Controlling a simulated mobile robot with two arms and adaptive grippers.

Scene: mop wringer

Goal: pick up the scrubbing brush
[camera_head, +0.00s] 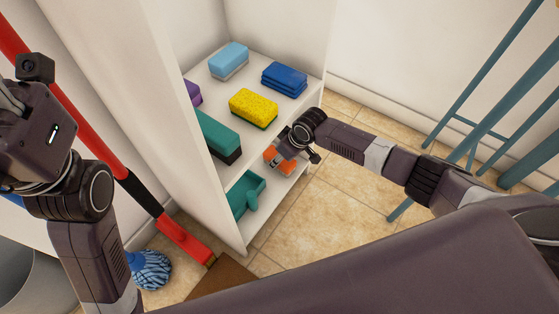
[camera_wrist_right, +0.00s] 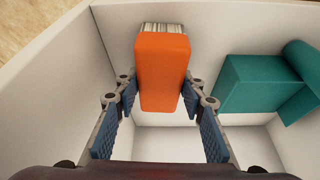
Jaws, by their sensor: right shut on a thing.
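The scrubbing brush is an orange block with pale bristles. In the right wrist view the brush (camera_wrist_right: 162,60) stands between the two fingers of my right gripper (camera_wrist_right: 158,88), which touch its sides. In the head view the orange brush (camera_head: 284,166) shows at the lower shelf compartment, partly hidden by my right gripper (camera_head: 291,156). I cannot tell whether it rests on the shelf or is just above it.
A white shelf unit (camera_head: 232,215) holds a teal item (camera_head: 247,195) beside the brush. Tiled floor (camera_head: 320,210) is open at right.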

